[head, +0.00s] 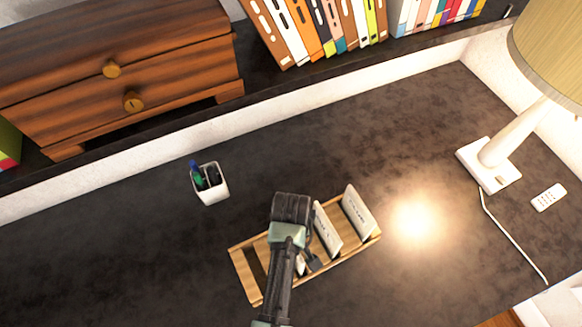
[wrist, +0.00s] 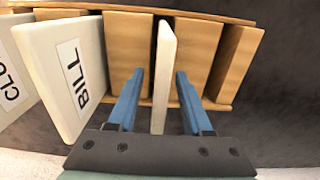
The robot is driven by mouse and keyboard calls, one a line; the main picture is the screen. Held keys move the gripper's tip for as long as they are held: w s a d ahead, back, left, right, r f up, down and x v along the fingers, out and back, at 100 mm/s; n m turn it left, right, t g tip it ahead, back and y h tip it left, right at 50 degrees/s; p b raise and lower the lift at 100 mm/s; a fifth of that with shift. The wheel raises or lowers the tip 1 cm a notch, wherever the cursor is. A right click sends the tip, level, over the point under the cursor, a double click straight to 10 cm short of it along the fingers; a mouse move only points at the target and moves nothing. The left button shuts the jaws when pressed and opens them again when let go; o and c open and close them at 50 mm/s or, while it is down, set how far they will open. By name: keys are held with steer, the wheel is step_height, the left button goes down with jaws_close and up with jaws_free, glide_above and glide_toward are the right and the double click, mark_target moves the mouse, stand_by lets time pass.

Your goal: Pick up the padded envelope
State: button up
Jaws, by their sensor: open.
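A wooden slotted rack (head: 241,275) stands on the dark desk and holds upright cream, envelope-like pieces. One piece (wrist: 162,50) is seen edge-on in the wrist view; I cannot read its face or tell for sure that it is the padded envelope. My gripper (wrist: 159,76) is open, with one blue finger on each side of this piece and gaps showing on both sides. In the head view my arm hides most of it and part of the rack. A piece labelled "BILL" (wrist: 75,78) stands left of the fingers in the wrist view.
Another labelled piece (wrist: 10,85) stands farther left in the wrist view. A white pen cup (head: 211,186) stands behind the rack. A lamp (head: 490,165) and a white remote (head: 548,197) are at the right. The desk around the rack is mostly clear.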

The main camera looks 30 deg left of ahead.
steer(key=shift+f, duration=0.35)
steer(key=shift+c, duration=0.2)
jaws_close()
steer(key=shift+r, duration=0.15)
step_height(320, 180, up, 10)
steer(key=shift+f+b, duration=0.1)
steer(key=shift+b, duration=0.4)
